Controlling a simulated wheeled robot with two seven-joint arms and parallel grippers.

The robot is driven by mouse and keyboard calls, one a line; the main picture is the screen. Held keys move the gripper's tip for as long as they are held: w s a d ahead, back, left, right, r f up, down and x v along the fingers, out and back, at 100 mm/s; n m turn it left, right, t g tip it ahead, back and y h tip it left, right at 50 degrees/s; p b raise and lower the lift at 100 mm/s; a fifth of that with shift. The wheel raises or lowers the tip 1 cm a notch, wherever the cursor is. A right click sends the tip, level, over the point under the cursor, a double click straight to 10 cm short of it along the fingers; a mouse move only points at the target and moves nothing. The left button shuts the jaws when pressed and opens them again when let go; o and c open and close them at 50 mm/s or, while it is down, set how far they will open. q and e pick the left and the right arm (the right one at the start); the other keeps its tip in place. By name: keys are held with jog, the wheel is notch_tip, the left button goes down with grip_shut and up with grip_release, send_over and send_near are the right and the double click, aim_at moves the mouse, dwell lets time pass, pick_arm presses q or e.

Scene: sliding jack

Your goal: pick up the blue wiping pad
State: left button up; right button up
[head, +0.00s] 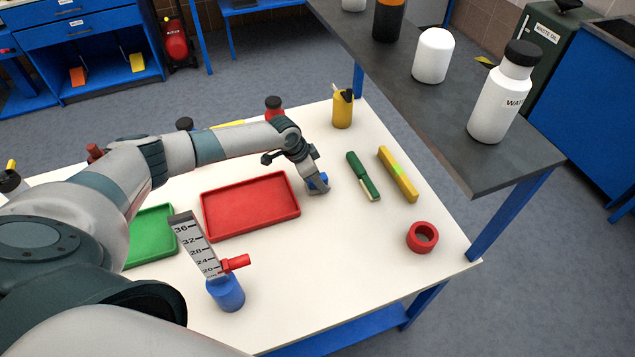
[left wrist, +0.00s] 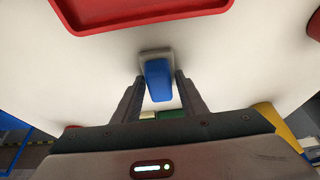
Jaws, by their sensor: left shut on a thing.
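The blue wiping pad (left wrist: 158,82) has a blue top on a pale grey base and sits between the two fingers of my left gripper (left wrist: 158,95) in the left wrist view. In the head view, my left gripper (head: 318,186) is shut on the pad, and a little of the blue pad (head: 323,178) shows beside the fingers. The pad is at the white table top, right of the red tray; I cannot tell whether it touches the table. My right gripper is not in view.
A red tray (head: 206,222) lies left of the gripper, a green tray (head: 152,238) beyond it. A green tool (head: 363,177), a yellow bar (head: 398,174) and a red ring (head: 422,237) lie to the right. A blue jack (head: 226,293) with a scale stands in front. A dark shelf (head: 440,130) borders the right.

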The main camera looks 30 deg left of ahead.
aim_at(322, 176)
pick_arm(q)
jog(key=shift+r, duration=0.15)
jog(key=shift+r+b, duration=0.4)
jog(key=shift+r, duration=0.1)
notch_tip(322, 176, up, 2)
jog(key=shift+w+r+b, duration=0.1)
jog(key=shift+r+b, duration=0.1)
jog(key=shift+b, duration=0.45)
jog(key=s+d+r+b, duration=0.3)
jog(key=s+d+r, duration=0.2)
jog(key=d, duration=0.5)
jog(key=shift+s+d+r, duration=0.2)
jog(key=shift+s+r, duration=0.05)
jog(key=shift+r, duration=0.95)
jog(key=shift+o, duration=0.7)
